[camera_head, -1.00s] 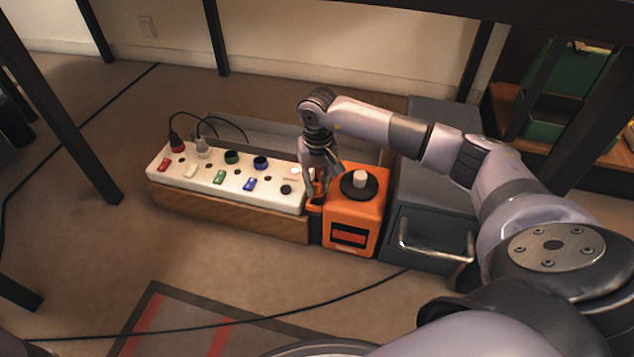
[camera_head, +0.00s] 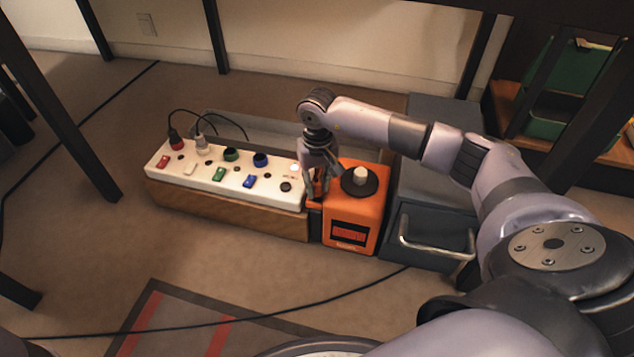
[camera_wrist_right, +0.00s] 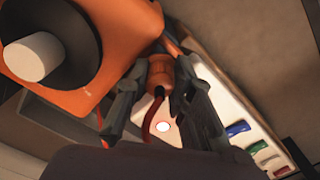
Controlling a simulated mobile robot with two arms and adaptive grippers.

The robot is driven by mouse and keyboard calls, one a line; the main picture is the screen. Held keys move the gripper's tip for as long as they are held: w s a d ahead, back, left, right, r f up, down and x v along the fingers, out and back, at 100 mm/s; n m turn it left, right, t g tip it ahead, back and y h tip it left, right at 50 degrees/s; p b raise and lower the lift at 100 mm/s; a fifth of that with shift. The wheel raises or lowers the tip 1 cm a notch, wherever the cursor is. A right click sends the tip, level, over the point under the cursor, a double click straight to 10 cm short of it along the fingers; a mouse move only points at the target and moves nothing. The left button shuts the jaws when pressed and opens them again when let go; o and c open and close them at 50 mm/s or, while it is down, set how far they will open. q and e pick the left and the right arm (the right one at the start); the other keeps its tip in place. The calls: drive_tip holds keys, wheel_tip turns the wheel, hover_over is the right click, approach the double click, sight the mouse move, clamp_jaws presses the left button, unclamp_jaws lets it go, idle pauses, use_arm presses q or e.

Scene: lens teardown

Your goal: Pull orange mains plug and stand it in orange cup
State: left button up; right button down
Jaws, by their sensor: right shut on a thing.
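My right gripper (camera_head: 318,192) points down at the right end of the white power strip (camera_head: 205,178), beside the orange box. In the right wrist view its two fingers are shut on the orange plug (camera_wrist_right: 160,72), with an orange-red cord (camera_wrist_right: 151,122) curving from it. In the head view the fingers largely hide the plug. A small orange part (camera_head: 314,206) shows under the fingertips, between strip and box; I cannot tell if it is the orange cup. Whether the plug touches anything below is hidden. My left gripper is not in view.
The orange box (camera_head: 365,212) with a black disc and white knob (camera_head: 360,176) stands close right of the gripper. A grey drawer unit (camera_head: 429,236) is further right. Red and white plugs (camera_head: 202,145) with black cords occupy the strip's left end.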

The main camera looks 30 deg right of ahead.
drive_tip(key=shift+f, duration=0.15)
drive_tip(key=c, duration=1.3)
unclamp_jaws()
drive_tip(key=shift+f, duration=0.1)
